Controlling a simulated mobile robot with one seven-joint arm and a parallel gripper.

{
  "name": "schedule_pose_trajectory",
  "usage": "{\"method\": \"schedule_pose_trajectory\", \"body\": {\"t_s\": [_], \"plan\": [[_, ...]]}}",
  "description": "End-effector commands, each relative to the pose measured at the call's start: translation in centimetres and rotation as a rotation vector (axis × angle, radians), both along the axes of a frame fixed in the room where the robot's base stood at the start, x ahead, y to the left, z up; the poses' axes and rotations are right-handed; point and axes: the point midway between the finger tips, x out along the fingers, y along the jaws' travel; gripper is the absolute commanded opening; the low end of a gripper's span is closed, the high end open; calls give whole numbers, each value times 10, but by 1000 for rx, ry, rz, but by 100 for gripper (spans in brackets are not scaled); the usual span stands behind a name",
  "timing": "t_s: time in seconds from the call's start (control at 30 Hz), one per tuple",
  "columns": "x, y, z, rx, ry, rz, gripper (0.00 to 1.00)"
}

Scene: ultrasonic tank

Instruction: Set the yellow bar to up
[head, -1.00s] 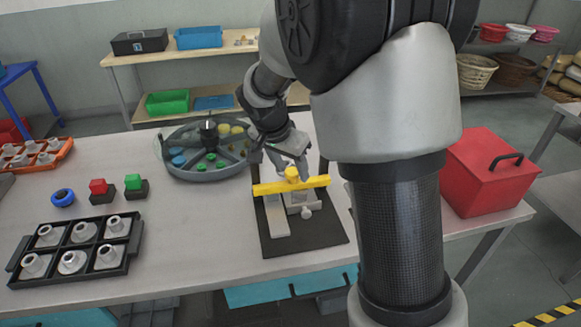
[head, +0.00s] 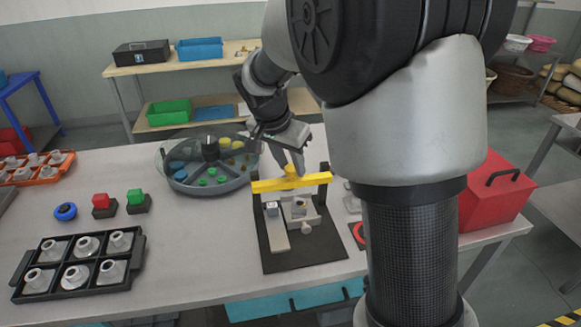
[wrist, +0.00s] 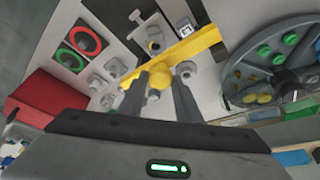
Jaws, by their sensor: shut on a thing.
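The yellow bar (head: 312,181) spans the fixture on the dark base plate (head: 315,255), level across and held between two dark side posts. It stands above the grey blocks of the fixture, with a gap beneath it. In the wrist view the bar (wrist: 196,44) runs diagonally, with a round yellow knob (wrist: 153,96) at its middle. My gripper (head: 291,170) is over the bar's middle in the head view. In the wrist view my gripper's two fingers (wrist: 158,90) are shut on this knob from either side. The fingertips partly hide the knob.
A round grey divided tray (head: 215,185) stands just left of the fixture. Red and green buttons (head: 104,205), a blue ring (head: 65,211) and a black rack (head: 25,285) of grey parts lie further left. A red box (head: 490,195) stands at the right.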

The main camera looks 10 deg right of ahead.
Motion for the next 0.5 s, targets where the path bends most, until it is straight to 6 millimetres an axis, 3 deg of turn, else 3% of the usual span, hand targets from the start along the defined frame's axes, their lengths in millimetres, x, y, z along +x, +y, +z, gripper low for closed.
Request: {"method": "schedule_pose_trajectory", "body": {"t_s": [0.13,0.17,0.27,0.5], "plan": [[3,0,6,0,-13,1,0],[3,0,7,1,-14,1,32],[3,0,6,1,-14,1,49],[2,0,4,1,-9,1,49]]}}
